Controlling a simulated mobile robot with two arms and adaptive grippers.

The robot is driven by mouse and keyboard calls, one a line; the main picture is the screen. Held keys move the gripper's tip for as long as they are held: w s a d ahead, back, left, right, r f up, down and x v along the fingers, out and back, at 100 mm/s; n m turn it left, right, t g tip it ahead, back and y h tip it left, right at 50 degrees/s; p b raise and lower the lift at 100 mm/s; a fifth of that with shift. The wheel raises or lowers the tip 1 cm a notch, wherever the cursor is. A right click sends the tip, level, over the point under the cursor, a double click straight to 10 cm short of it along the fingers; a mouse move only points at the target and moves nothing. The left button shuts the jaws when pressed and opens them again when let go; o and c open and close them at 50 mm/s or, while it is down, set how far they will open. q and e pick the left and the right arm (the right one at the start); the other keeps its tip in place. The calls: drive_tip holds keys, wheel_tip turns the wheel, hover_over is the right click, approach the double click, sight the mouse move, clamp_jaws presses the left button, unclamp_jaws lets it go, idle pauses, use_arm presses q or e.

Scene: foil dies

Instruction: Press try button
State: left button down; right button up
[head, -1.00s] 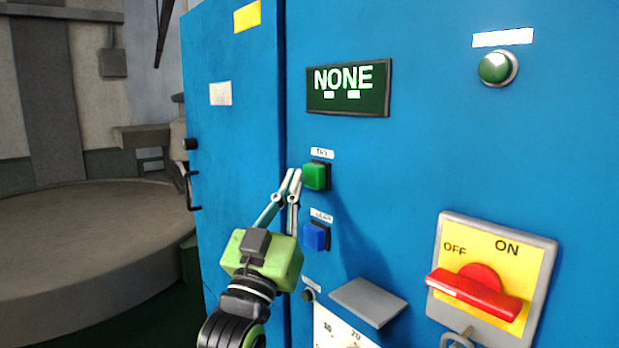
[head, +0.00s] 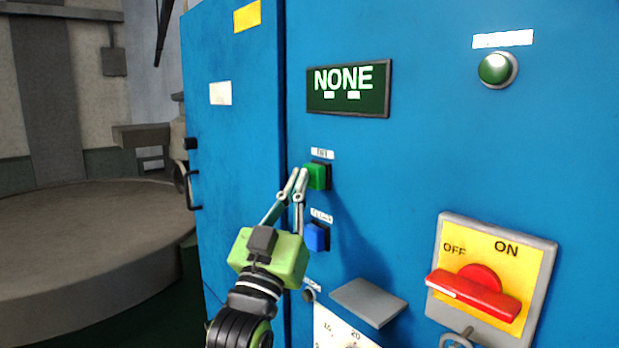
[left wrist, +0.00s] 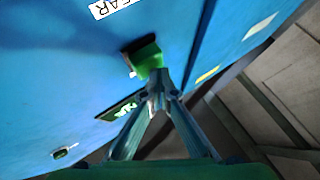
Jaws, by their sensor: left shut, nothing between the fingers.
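The try button (head: 317,177) is a green square button on the blue cabinet, under a small white label (head: 322,154). My left gripper (head: 299,171) is shut and empty, with its fingertips at the left side of the green button's face. In the left wrist view the closed fingertips (left wrist: 156,78) meet the lower edge of the green button (left wrist: 147,58). I cannot tell whether the button is pushed in. My right gripper is in neither view.
A blue button (head: 317,237) sits just below the green one. A dark display (head: 348,101) above reads NONE. A grey ledge (head: 368,302) sticks out below, and a red OFF/ON switch (head: 474,291) is at right. A round green lamp (head: 495,69) is at upper right.

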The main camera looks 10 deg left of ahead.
use_arm(q)
drive_tip(key=shift+w+d, duration=0.25)
drive_tip(key=shift+w, duration=0.05)
idle(0.5)
drive_tip(key=shift+s, duration=0.1)
idle(0.4)
drive_tip(key=shift+s+a, duration=0.55)
drive_tip(key=shift+s, duration=0.05)
drive_tip(key=s+a, duration=0.1)
drive_tip(key=s, duration=0.1)
drive_tip(key=s+a+p, duration=0.1)
drive_tip(key=s+a, duration=0.1)
idle(0.4)
idle(0.4)
